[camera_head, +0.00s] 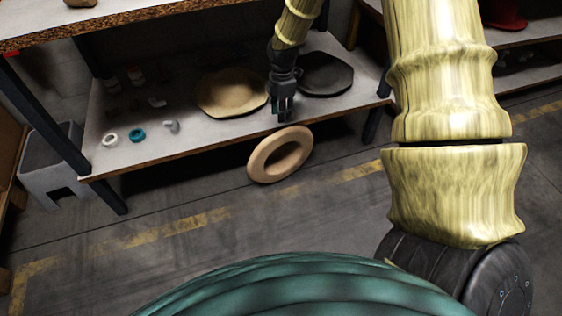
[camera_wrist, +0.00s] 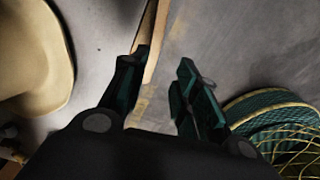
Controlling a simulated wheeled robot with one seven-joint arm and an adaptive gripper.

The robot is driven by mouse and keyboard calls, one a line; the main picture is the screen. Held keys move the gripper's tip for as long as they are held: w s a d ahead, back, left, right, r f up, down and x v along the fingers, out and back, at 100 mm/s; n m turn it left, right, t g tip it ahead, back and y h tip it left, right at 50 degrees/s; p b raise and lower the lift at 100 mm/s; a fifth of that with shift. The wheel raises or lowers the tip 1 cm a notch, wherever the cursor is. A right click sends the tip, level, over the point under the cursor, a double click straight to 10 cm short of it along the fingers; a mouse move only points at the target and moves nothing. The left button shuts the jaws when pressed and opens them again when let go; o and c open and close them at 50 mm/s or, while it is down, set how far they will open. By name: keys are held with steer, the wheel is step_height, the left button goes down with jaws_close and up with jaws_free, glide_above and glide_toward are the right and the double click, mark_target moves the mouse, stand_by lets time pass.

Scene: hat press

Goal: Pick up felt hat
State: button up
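A tan felt hat (camera_head: 232,92) with a wide brim lies on the pale shelf top. In the wrist view the tan hat (camera_wrist: 38,60) fills the left side, apart from the fingers. A dark grey hat-like piece (camera_head: 326,74) lies to its right, partly behind my arm. My gripper (camera_head: 284,108) points down near the shelf's front edge, between the two pieces. In the wrist view my gripper (camera_wrist: 164,68) has its fingers apart, with nothing held between them. Which piece is the task's felt hat is not certain.
A tan ring (camera_head: 256,163) shows just in front of the shelf edge (camera_head: 190,142); I cannot tell what supports it. Small items, including a teal ring (camera_head: 137,135) and a white ring (camera_head: 110,140), lie on the shelf's left. Floor in front is clear.

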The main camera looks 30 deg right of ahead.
steer(key=d+b, duration=0.1)
steer(key=b, duration=0.3)
glide_above(283, 131)
steer(key=shift+n, duration=0.4)
step_height(283, 131, down, 6)
steer(key=shift+d+r, duration=0.15)
steer(key=shift+w+f+b, duration=0.1)
steer(key=shift+f+b, duration=1.65)
steer(key=shift+f, duration=0.9)
steer(key=shift+r, duration=0.1)
jaws_close()
